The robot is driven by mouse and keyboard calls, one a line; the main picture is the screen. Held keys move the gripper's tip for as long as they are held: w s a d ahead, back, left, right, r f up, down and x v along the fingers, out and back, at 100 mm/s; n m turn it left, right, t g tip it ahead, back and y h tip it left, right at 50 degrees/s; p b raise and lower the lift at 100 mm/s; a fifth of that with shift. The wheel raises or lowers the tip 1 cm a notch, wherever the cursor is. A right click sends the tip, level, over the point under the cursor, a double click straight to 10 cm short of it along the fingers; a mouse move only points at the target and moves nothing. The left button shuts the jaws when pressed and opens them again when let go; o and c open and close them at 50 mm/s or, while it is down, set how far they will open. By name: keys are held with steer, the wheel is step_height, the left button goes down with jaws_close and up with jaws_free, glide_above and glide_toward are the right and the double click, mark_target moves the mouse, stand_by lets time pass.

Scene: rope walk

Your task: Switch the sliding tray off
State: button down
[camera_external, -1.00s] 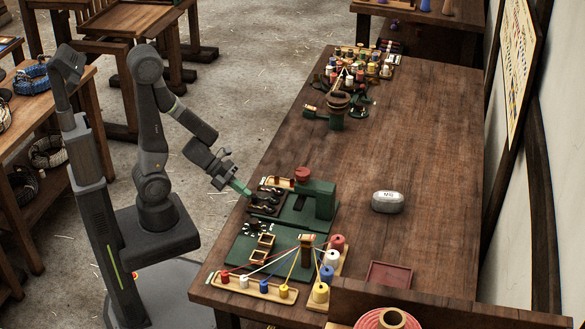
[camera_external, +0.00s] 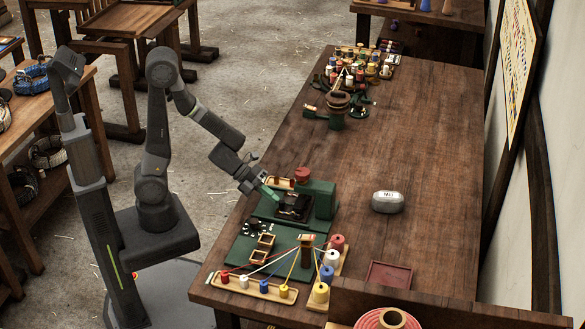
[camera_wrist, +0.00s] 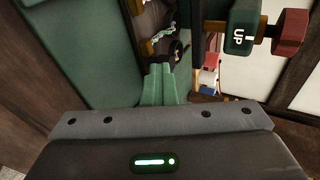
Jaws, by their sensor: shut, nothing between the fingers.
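The sliding tray (camera_external: 294,206) is a dark piece with small parts on it. It sits on the green machine, close against the upright green block (camera_external: 324,199) at its right. My gripper (camera_external: 272,194) has green fingers and is shut and empty. Its tips are at the tray's left end; I cannot tell whether they touch.
A red knob (camera_external: 302,174) tops the machine; in the wrist view it is beside a green block marked UP (camera_wrist: 242,30). In front is a green plate (camera_external: 265,250) with spools and threads. A grey oval object (camera_external: 388,202) lies right, with bare tabletop (camera_external: 420,130) beyond.

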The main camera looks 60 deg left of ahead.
steer(key=shift+w, duration=0.1)
steer(key=shift+s+a, duration=0.35)
steer(key=shift+a, duration=0.05)
steer(key=s+a, duration=0.2)
steer(key=shift+a, duration=0.3)
steer(key=p+v, duration=0.3)
steer(key=v, duration=0.6)
steer(key=shift+s+a+r, duration=0.15)
steer(key=shift+a+r, duration=0.1)
steer(key=b+x, duration=0.2)
steer(key=x, duration=0.6)
steer(key=shift+d+f+b, duration=0.2)
steer(key=shift+f+b, duration=0.1)
steer(key=shift+b, duration=0.1)
steer(key=d, duration=0.1)
steer(key=w, duration=0.1)
steer(key=w+d, duration=0.1)
steer(key=shift+d+f, duration=0.25)
steer(key=shift+d, duration=0.1)
steer(key=shift+w+d, duration=0.55)
steer(key=shift+d, duration=0.05)
